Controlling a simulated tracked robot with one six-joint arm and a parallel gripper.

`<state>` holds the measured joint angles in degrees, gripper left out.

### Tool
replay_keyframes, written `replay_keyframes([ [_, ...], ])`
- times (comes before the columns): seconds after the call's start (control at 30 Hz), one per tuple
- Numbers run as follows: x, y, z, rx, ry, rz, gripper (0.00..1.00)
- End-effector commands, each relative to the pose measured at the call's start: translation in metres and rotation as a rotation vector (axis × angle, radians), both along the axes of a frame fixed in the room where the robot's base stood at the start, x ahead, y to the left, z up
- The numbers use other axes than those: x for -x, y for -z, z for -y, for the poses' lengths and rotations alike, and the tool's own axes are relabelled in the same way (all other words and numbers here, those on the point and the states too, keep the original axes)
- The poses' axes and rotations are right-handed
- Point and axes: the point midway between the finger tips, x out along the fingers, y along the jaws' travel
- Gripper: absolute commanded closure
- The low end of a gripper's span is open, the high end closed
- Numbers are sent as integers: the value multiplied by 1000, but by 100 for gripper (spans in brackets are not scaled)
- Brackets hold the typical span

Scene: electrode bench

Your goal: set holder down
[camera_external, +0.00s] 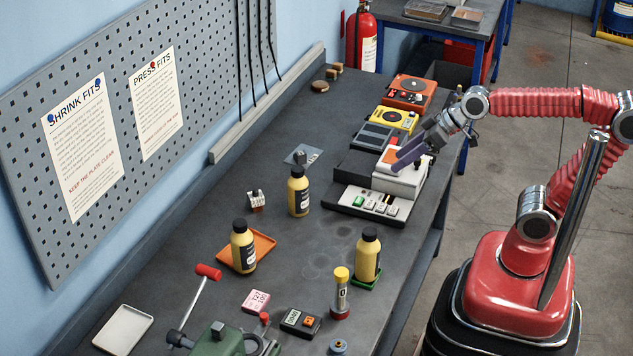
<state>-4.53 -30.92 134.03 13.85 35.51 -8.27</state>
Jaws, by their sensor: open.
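My gripper (405,156) is at the right side of the bench, with its dark purple fingers reaching down and left. It is open, and I see nothing held between the fingers. The fingers overlap a white and grey instrument (408,180) with an orange patch on top; I cannot tell whether they touch it. No thing is clearly marked as the holder. A small white block with dark studs on a brown base (256,201) stands on the bench left of the middle, well away from my gripper.
Yellow bottles stand at the middle (298,196), on an orange tray (264,243) and on a green tray (367,282). A yellow-capped tube (341,296) stands in front. Yellow (393,120) and orange (410,92) devices lie behind the instrument. The bench (205,220) has bare room at left.

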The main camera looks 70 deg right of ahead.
Motion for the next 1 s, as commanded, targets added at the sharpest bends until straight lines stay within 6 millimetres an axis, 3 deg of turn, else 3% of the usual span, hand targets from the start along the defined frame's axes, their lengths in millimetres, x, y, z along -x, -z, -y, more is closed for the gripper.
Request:
replay_keyframes([
  [0.03, 20, 9, 11, 25, 13, -33, 47],
  [0.2, 79, 41, 45, 104, 70, -157, 47],
  [0.33, 106, 56, 61, 143, 104, -215, 47],
  [0.47, 115, 61, 67, 157, 117, -236, 47],
  [1.0, 114, 60, 66, 155, 116, -235, 47],
])
